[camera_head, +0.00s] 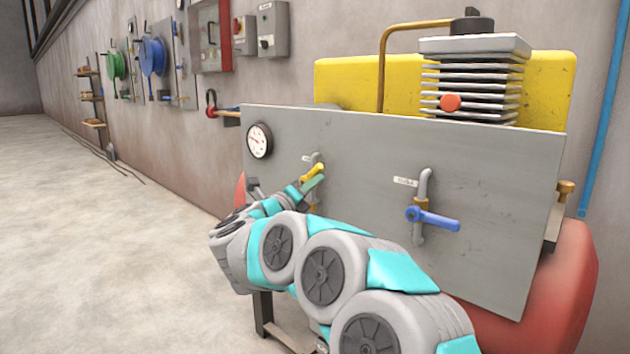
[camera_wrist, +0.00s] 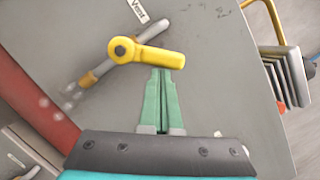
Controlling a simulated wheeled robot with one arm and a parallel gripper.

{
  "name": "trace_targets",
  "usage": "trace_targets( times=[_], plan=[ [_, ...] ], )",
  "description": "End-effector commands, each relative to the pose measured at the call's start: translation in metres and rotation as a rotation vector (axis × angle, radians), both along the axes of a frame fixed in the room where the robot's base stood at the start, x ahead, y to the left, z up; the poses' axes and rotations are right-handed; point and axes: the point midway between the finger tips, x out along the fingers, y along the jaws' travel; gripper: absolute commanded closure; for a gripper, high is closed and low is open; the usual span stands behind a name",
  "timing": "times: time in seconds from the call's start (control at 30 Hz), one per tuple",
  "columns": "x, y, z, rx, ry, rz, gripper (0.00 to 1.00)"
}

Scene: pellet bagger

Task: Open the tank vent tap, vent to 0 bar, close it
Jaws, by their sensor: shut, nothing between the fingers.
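The yellow vent tap handle (camera_head: 314,172) is on the grey panel, right of and below the round pressure gauge (camera_head: 259,140). The gauge reading is too small to tell. In the wrist view the handle (camera_wrist: 150,54) lies at a slant across its pipe, beside a "Vent" label (camera_wrist: 137,10). Several pale puffs (camera_wrist: 69,90) show by the pipe's lower end. My gripper (camera_wrist: 160,73) is shut and empty, its green fingertips right at the handle's edge; whether they touch cannot be told. It also shows in the head view (camera_head: 316,182).
A blue-handled tap (camera_head: 434,218) is further right on the same panel (camera_head: 370,150). A yellow guard (camera_head: 345,80) and finned compressor head (camera_head: 475,75) stand behind the panel, with a red tank (camera_head: 575,290) below. The floor (camera_head: 120,240) at left is clear.

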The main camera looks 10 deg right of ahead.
Motion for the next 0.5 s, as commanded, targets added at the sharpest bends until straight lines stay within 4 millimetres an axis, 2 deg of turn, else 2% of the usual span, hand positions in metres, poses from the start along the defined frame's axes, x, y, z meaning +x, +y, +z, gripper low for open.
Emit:
trace_targets(
  times=[0.03,0.1,0.5],
  plan=[
    [0.001,0.001,0.010,-0.025,0.036,0.002,1.00],
    [0.002,0.002,0.015,-0.064,0.089,0.002,1.00],
    [0.012,0.009,0.029,-0.272,0.378,0.001,1.00]
  ],
)
